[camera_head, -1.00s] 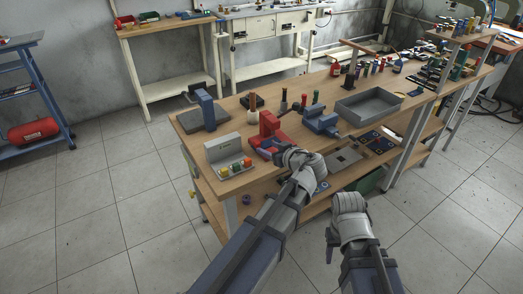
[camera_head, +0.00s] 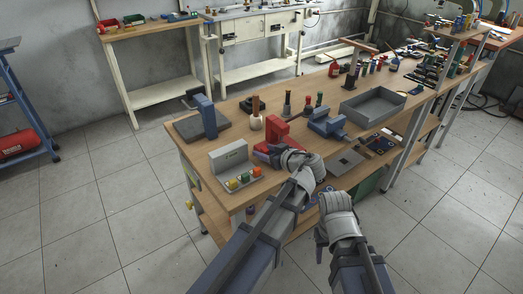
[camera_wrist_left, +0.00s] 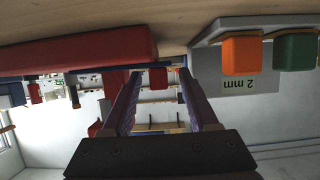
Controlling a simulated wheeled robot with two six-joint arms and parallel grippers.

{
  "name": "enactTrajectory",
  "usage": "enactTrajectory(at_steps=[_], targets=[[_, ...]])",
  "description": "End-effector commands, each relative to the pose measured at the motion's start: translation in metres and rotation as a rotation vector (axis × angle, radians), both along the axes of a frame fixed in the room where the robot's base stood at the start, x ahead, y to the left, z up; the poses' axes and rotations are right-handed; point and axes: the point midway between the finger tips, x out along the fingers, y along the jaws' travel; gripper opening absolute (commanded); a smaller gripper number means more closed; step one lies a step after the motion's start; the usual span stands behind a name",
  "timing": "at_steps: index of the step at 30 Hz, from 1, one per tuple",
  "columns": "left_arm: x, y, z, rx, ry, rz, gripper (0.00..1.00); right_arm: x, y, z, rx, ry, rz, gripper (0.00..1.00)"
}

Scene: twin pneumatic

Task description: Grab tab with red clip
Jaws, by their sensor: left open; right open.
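A small grey stand (camera_head: 230,155) on the near left of the bench carries coloured tabs: green (camera_head: 232,184), yellow and orange-red (camera_head: 257,171). In the left wrist view its plate, marked 2 mm (camera_wrist_left: 238,82), shows upside down with an orange tab (camera_wrist_left: 242,55) and a green tab (camera_wrist_left: 296,50). A red block-like tool (camera_head: 281,133) stands just right of the stand. My left gripper (camera_head: 262,153) is low beside this red tool, to the right of the tabs. Its jaws are open and empty in the wrist view (camera_wrist_left: 160,72). My right gripper (camera_head: 318,236) hangs open in front of the bench.
A blue vise (camera_head: 326,122), a grey tray (camera_head: 372,104) and upright handled tools stand behind and right of my left gripper. A blue-and-grey fixture (camera_head: 207,118) stands behind the stand. Bench top is bare between the stand and its left edge.

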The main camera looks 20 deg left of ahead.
Motion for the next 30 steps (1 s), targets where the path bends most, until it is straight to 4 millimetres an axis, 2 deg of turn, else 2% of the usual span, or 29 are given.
enactTrajectory(at_steps=[6,22,30], targets=[[0.0,-0.0007,0.0001,0.0,0.0,0.0,0.59,-0.0003,-0.0003,0.0002,0.0,0.0,0.0,0.5],[-0.0001,-0.0006,0.0001,0.0,0.0,0.0,0.0,-0.0002,-0.0003,0.0001,0.0,0.0,0.0,0.5],[-0.0001,-0.0006,0.0001,0.0,0.0,0.0,0.0,-0.0002,-0.0003,0.0001,0.0,0.0,0.0,0.5]])
